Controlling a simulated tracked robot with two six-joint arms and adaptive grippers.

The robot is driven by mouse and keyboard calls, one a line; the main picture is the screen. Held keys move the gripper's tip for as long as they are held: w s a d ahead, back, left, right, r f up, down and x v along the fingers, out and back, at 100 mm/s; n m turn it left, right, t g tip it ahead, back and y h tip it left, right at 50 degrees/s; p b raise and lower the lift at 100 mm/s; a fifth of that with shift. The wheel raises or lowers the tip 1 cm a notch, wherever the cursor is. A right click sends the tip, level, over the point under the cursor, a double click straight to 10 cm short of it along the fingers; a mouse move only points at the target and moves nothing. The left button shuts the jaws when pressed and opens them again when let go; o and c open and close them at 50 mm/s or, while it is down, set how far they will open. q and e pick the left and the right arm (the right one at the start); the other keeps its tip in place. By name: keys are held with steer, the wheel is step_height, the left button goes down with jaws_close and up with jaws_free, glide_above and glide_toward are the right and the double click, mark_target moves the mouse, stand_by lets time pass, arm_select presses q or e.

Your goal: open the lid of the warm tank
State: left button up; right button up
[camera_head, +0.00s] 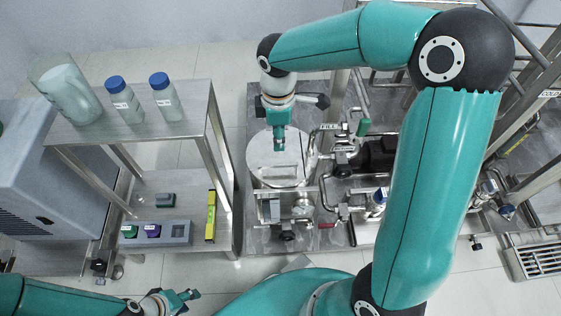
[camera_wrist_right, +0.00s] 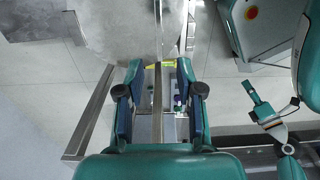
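A round, polished steel tank top (camera_head: 268,177) stands in the middle of the head view, and its lid looks closed. No label on it can be read. My right gripper (camera_head: 279,147) points down over the far part of this top; I cannot tell whether it touches. In the right wrist view the two fingers of my right gripper (camera_wrist_right: 160,95) stand apart, with nothing clearly gripped between them.
Left of the tank stands a steel shelf (camera_head: 190,100) with a clear jug (camera_head: 66,92) and two blue-capped bottles (camera_head: 124,103). A yellow level (camera_head: 211,215) lies on its lower shelf. Pipes and a green-handled valve (camera_head: 363,127) crowd the tank's right side.

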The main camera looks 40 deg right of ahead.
mark_target(278, 165)
step_height(278, 165, down, 12)
steer(key=b, duration=0.4)
steer(key=shift+r, duration=0.25)
jaws_close()
